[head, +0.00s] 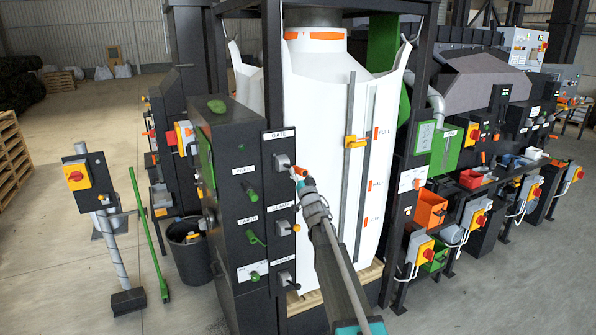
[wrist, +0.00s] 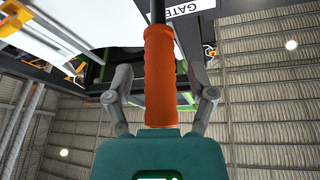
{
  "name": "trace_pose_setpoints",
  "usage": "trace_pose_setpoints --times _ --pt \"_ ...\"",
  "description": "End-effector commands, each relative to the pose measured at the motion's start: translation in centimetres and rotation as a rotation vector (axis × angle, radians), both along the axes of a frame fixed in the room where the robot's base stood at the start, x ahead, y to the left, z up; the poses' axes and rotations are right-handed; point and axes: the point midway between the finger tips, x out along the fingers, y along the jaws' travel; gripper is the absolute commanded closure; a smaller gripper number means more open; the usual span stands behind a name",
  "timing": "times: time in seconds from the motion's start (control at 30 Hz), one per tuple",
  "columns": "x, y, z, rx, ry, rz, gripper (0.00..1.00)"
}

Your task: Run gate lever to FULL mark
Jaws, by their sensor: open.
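The gate lever has an orange grip (wrist: 160,75) on a dark rod in the wrist view. In the head view its orange end (head: 299,171) juts from a grey mount under the GATE label (head: 280,134) on a dark panel.
A CLAMP lever (head: 287,228) and another lever (head: 286,278) sit below on the same panel. Green knobs (head: 250,190) are to its left. A dark frame post (head: 404,190) stands right of the bag. Open floor (head: 90,110) lies at the left.

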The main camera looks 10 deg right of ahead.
Motion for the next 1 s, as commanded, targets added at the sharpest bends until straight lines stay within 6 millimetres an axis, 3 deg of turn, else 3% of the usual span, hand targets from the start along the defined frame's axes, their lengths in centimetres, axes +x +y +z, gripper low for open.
trace_pose_setpoints --times 0.37,0.77,1.0 --pt "0.32 0.1 0.12 0.0 0.0 0.0 0.29" --pt "0.32 0.13 0.12 0.0 0.0 0.001 1.0" --pt "0.32 0.24 0.19 -0.001 0.0 0.002 1.0"
